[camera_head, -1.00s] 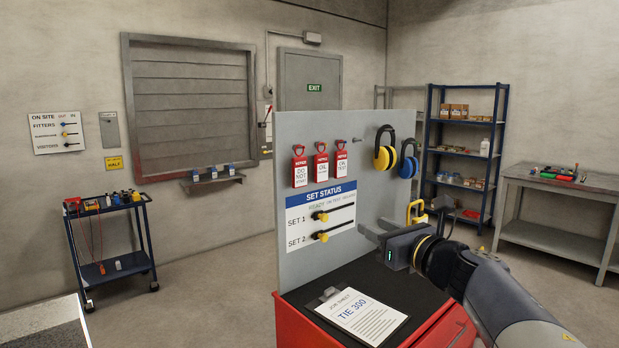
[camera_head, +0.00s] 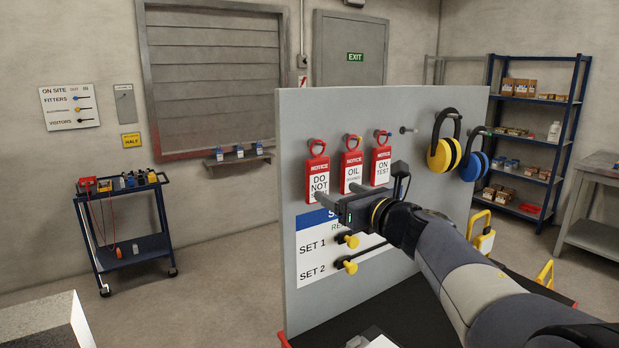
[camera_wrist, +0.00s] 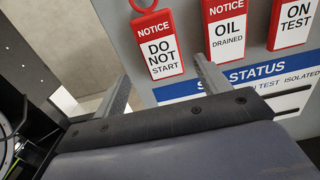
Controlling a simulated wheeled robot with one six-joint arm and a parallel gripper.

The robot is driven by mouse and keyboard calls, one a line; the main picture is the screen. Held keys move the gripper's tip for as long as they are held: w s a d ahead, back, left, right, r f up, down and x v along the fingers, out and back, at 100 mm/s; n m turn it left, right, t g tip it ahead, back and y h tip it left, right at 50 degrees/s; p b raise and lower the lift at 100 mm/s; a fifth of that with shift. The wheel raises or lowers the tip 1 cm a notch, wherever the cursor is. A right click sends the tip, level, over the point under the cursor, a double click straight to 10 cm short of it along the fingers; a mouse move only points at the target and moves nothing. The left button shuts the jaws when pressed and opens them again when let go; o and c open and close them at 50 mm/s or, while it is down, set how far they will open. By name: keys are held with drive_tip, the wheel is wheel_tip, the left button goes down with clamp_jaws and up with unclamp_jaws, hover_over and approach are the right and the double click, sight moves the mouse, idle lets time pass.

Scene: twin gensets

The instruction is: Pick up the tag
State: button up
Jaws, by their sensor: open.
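Three red and white notice tags hang in a row on hooks on the grey board (camera_head: 440,110). The left tag (camera_head: 317,176) reads DO NOT START, the middle tag (camera_head: 351,168) reads OIL DRAINED and the right tag (camera_head: 381,162) reads ON TEST. My gripper (camera_head: 328,203) is open and empty, just below the left and middle tags. In the wrist view the DO NOT START tag (camera_wrist: 160,48) lies beyond and above the gap between my two fingers (camera_wrist: 160,85). The OIL DRAINED tag (camera_wrist: 231,32) and ON TEST tag (camera_wrist: 292,24) are right of the fingers.
A SET STATUS panel (camera_head: 318,265) with yellow-knobbed sliders is below the tags, partly hidden by my arm. Yellow ear defenders (camera_head: 443,156) and blue ones (camera_head: 473,166) hang to the right. A bare peg (camera_head: 407,130) is between. A trolley (camera_head: 140,245) stands left on open floor.

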sight(319, 180)
drive_tip(key=shift+o, duration=0.8)
drive_tip(key=shift+x, duration=1)
drive_tip(key=p+x, duration=0.1)
drive_tip(key=x, duration=0.2)
drive_tip(key=p+x, duration=0.1)
drive_tip(key=shift+w+a+r+p, duration=0.1)
drive_tip(key=shift+w+r+p, duration=0.1)
drive_tip(key=shift+r+p, duration=0.1)
drive_tip(key=shift+w+a+f, duration=0.1)
drive_tip(key=shift+w+a, duration=0.2)
drive_tip(key=shift+w, duration=0.15)
drive_tip(key=shift+c, duration=0.2)
drive_tip(key=c, duration=1)
